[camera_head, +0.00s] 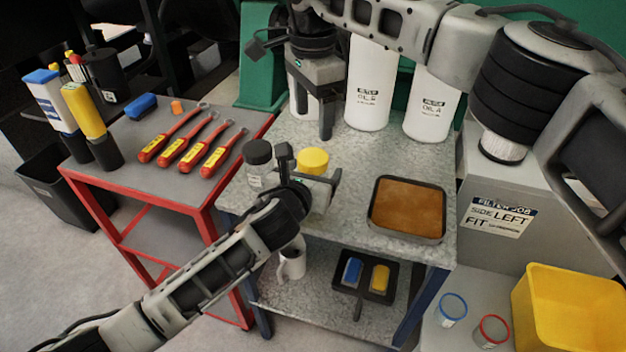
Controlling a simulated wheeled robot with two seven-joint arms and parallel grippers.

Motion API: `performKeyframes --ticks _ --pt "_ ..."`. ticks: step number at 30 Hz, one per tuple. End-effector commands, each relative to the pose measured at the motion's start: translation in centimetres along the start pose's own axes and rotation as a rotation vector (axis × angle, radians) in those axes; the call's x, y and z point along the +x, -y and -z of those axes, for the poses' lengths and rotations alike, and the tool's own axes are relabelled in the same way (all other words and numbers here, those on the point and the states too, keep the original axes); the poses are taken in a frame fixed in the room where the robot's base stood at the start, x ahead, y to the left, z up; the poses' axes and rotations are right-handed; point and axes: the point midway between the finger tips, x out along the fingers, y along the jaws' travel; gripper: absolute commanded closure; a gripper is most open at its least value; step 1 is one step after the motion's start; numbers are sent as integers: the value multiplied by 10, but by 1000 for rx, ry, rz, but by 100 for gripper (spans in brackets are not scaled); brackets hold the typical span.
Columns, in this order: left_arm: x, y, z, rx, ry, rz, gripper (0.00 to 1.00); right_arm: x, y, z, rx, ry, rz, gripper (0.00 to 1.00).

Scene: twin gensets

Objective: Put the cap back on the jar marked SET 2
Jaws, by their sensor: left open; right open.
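A jar with a black cap (258,152) stands at the table's left front, its small label unreadable from here. Beside it on the right is a jar with a yellow cap (313,160); its body is partly hidden by my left gripper. I cannot tell which jar is marked SET 2, and I see no loose jar cap for certain. My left gripper (310,170) is open, one finger showing on each side of the yellow-capped jar in the picture; contact cannot be told. My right gripper (312,128) is open, pointing down above the table behind the jars.
White oil filters (370,95) stand at the back of the grey table (345,150). A tray of brown liquid (408,207) is at its right. A red cart (130,170) holds wrenches. A mug and black tray are on the lower shelf. A yellow bin (570,310) is lower right.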

Motion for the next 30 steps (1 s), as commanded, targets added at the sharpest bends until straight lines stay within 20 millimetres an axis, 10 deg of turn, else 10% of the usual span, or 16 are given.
performKeyframes --ticks 9,17,30 --pt "1 0 0 0 0 1 27 0 0 0 0 0 0 30" --pt "1 0 0 0 0 1 99 0 0 0 0 0 0 30" --pt "1 0 0 0 -1 1 100 0 0 0 -1 0 0 30"
